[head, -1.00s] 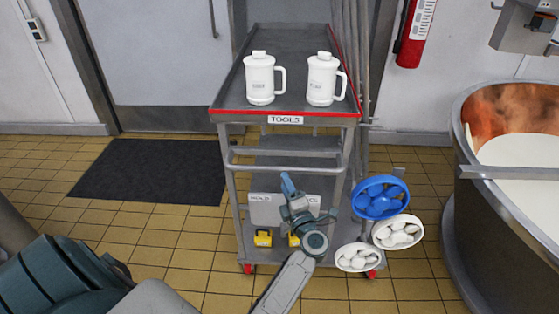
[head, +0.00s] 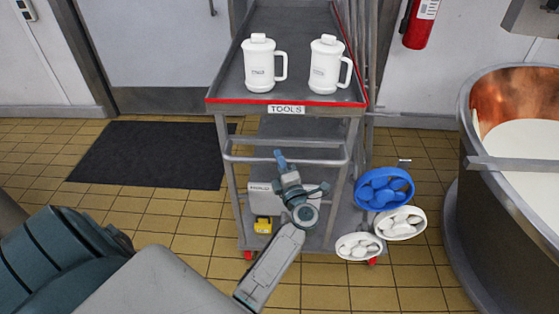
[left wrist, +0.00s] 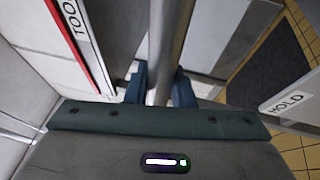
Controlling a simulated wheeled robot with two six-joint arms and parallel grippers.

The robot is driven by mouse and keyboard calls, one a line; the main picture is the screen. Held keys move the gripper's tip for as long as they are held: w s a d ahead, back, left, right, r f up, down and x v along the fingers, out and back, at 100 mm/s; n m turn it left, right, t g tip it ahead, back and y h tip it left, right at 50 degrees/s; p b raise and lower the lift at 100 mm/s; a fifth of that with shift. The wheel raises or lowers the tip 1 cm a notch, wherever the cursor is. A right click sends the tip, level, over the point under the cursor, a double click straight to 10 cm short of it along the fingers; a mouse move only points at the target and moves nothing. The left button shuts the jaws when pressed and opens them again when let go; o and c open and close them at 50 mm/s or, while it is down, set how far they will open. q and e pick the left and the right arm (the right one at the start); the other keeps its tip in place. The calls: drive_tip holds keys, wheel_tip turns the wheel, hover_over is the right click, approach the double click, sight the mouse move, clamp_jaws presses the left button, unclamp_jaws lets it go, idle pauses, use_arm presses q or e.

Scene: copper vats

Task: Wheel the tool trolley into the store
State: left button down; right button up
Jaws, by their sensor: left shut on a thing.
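The tool trolley (head: 300,22) stands before me, a grey metal cart with a red-edged top and a TOOLS label. Its push bar (head: 328,161) runs across the near end, below the top. My left gripper (head: 281,161) is at the middle of this bar. In the left wrist view the gripper (left wrist: 160,88) has its two blue fingers on either side of the grey bar (left wrist: 167,45), shut on it. Two white lidded jugs, one at left (head: 259,65) and one at right (head: 325,66), stand upright on the top. My right gripper is out of view. I cannot tell which opening is the store.
A grey door (head: 150,55) is behind left, with a dark mat (head: 150,157) before it. Pipes and handwheels, one blue (head: 383,190), are close by the trolley's right side. A copper-lined vat (head: 500,95) stands at right. Tiled floor is clear at left.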

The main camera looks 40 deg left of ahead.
sight(292, 163)
use_arm(q)
drive_tip(key=shift+w+a+r, duration=0.1)
drive_tip(key=shift+w+a, duration=0.05)
drive_tip(key=shift+w, duration=0.15)
drive_tip(key=w+a, duration=0.5)
drive_tip(key=w, duration=0.3)
drive_tip(key=shift+b, duration=0.4)
drive_tip(key=c, duration=1.3)
unclamp_jaws()
drive_tip(key=shift+o, duration=0.2)
drive_tip(key=b+v, duration=0.2)
drive_tip(key=v, duration=0.7)
drive_tip(key=shift+d+f, duration=0.2)
drive_tip(key=shift+f, duration=0.05)
drive_tip(key=shift+v, duration=0.8)
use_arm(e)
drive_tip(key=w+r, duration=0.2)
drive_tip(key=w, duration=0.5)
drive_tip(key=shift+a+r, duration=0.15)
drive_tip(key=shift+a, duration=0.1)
